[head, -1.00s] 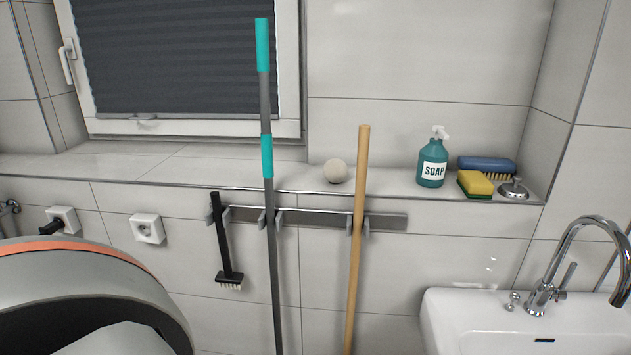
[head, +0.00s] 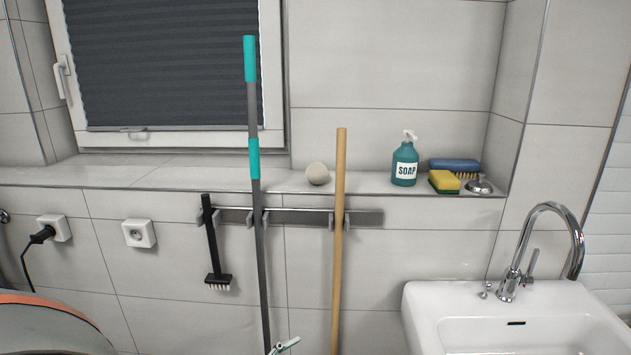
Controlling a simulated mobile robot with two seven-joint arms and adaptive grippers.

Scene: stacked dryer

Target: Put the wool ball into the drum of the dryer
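The wool ball (head: 317,174) is a small, pale, round ball. It sits on the tiled ledge near its front edge, just left of the top part of a wooden pole and well to the left of the soap bottle. Neither gripper can be made out in the head view, and nothing touches the ball. The dryer and its drum are not in view.
A wooden pole (head: 339,235), a grey pole with teal grips (head: 253,158) and a black brush (head: 212,245) hang in front of the ledge. A soap bottle (head: 405,163), sponge (head: 444,182) and blue brush (head: 455,166) stand right. A sink (head: 430,315) is lower right.

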